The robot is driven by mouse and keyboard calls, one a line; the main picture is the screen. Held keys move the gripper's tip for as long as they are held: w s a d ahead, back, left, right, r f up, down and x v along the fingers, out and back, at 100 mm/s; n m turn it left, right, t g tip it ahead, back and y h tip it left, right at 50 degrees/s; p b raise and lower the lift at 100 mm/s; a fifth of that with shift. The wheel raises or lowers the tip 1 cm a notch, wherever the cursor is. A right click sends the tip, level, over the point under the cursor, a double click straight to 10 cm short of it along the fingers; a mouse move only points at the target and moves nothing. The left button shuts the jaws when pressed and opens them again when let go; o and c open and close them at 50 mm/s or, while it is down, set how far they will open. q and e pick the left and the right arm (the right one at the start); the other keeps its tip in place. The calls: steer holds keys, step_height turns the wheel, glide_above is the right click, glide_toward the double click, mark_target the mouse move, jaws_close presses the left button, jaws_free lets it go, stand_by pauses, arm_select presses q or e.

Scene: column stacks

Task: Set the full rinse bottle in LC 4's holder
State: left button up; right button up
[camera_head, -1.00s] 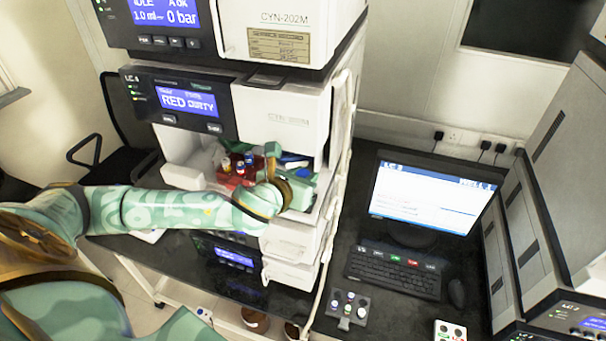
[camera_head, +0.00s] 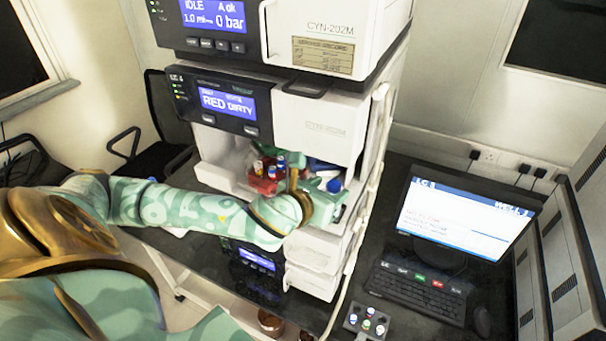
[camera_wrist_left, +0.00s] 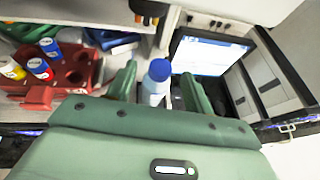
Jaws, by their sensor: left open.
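A white bottle with a blue cap (camera_wrist_left: 158,80), which looks like the rinse bottle, stands between the two fingers of my left gripper (camera_wrist_left: 158,92) in the left wrist view. The fingers are apart, one on each side of it. In the head view, the blue cap (camera_head: 334,185) shows by my left gripper (camera_head: 318,182), inside the open bay of the middle instrument (camera_head: 335,125). The bottle's lower part is hidden by the gripper. The holder cannot be told apart, and I cannot read the instrument's number. My right gripper is not in view.
A red rack (camera_wrist_left: 68,78) with several capped vials sits left of my gripper in the bay. A blue item (camera_head: 322,165) lies behind it. To the right are a monitor (camera_head: 462,222), a keyboard (camera_head: 420,290) and a small grey vial tray (camera_head: 368,322).

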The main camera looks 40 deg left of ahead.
arm_select(q)
steer(key=a+p+v, duration=0.1)
steer(key=p+v, duration=0.6)
steer(key=v, duration=0.6)
steer(key=shift+d+p, duration=0.3)
steer(key=shift+d, duration=0.15)
